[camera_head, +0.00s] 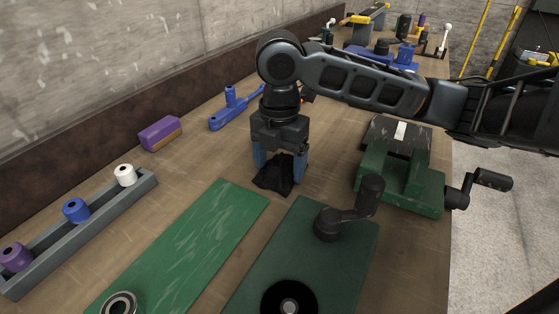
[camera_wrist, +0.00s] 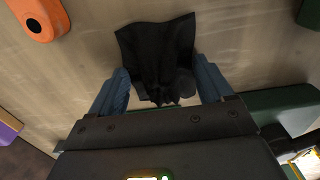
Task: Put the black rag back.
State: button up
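The black rag (camera_head: 275,176) lies crumpled on the wooden bench, in the middle of the head view. My gripper (camera_head: 280,164) points down over it, with its blue fingers spread at either side of the rag. In the wrist view the rag (camera_wrist: 158,55) spreads out beyond and between the fingertips of my gripper (camera_wrist: 162,75). The fingers look wide apart and do not visibly pinch the cloth. Part of the rag is hidden behind the fingers in the head view.
A green mat (camera_head: 190,245) and a dark green plate with a crank (camera_head: 330,225) lie in front. A green vise (camera_head: 405,180) stands right. A grey rack (camera_head: 95,225) with spools, a purple block (camera_head: 160,133) and a blue tool (camera_head: 235,112) are left.

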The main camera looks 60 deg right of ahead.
aim_at(281, 159)
jog(key=o, duration=0.3)
jog(key=shift+o, duration=0.2)
jog(key=shift+d+r, duration=0.15)
jog(key=shift+r, duration=3.9)
